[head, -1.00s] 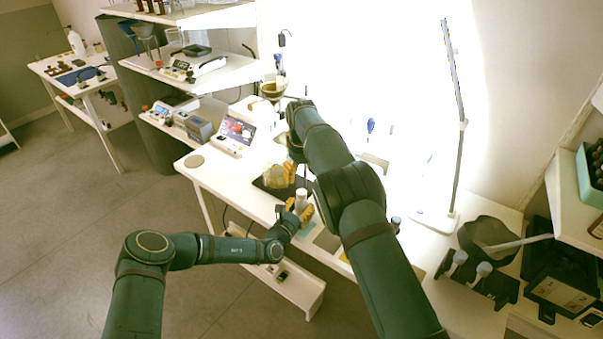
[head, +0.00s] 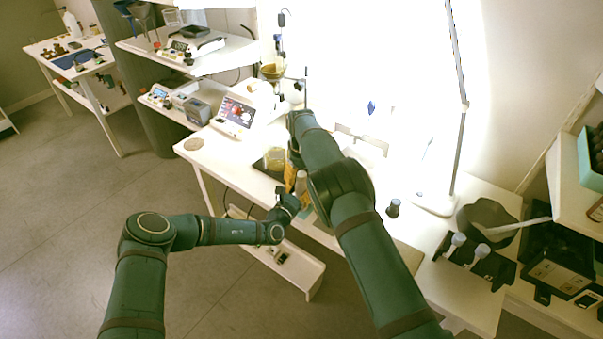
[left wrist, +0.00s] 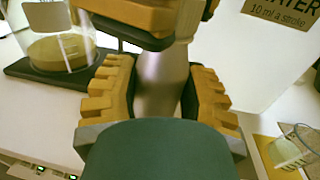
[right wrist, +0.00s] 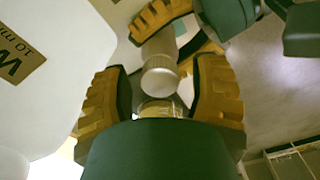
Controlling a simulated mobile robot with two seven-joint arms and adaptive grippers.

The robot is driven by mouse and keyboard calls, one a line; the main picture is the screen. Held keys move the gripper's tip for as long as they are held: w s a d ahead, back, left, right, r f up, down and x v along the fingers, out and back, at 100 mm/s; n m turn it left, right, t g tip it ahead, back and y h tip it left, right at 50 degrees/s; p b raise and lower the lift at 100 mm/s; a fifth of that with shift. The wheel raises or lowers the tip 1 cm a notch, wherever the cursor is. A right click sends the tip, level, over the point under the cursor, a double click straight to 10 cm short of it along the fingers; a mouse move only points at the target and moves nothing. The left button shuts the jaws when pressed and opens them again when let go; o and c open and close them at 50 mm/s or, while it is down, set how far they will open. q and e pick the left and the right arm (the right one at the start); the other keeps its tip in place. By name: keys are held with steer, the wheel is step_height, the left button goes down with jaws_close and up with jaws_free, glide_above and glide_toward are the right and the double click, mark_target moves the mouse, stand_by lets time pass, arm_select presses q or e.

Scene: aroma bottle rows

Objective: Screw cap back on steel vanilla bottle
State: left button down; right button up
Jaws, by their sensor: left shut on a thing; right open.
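The steel bottle (head: 301,181) stands about upright over the front of the white bench. My left gripper (head: 292,200) is shut on it, and its yellow fingers flank the silver body (left wrist: 163,80) in the left wrist view. My right gripper (head: 294,158) is just above, partly hidden by its own arm. In the right wrist view its yellow fingers (right wrist: 162,100) are open, with the bottle's pale round end (right wrist: 160,82) close to the gap between them.
A glass beaker with yellowish contents (left wrist: 60,50) stands on a dark pad close behind the grippers. A white container with a water label (left wrist: 280,18) is close by.

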jaws_close()
steer(key=shift+m, duration=0.5)
jaws_free()
step_height(320, 180, up, 12)
stand_by(0.3)
